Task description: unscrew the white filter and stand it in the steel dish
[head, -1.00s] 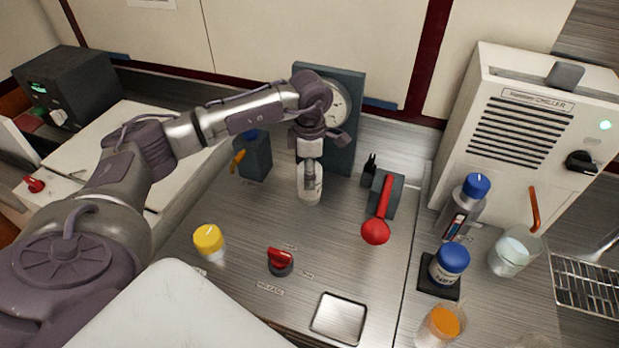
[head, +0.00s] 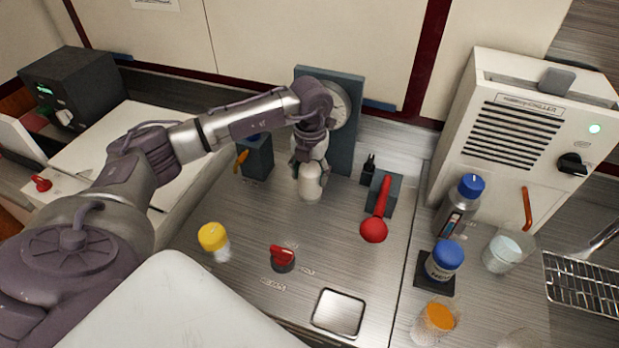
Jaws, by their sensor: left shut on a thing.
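The white filter (head: 310,188) is a pale upright cylinder in front of the blue-grey gauge panel (head: 346,135). My left gripper (head: 311,172) reaches over it from above, with fingers on both sides, and is shut on it. The filter's top is hidden by the gripper, so I cannot tell whether it is still attached there. The steel dish (head: 338,313) is a shallow square tray at the front of the bench, and it is empty. My right gripper is not in view.
A red-handled lever (head: 375,225) stands right of the filter, and a blue-grey block with an orange handle (head: 257,158) left of it. A red knob (head: 283,257) and a yellow-capped jar (head: 214,240) are nearer. Bottles and a chiller (head: 525,120) are at right.

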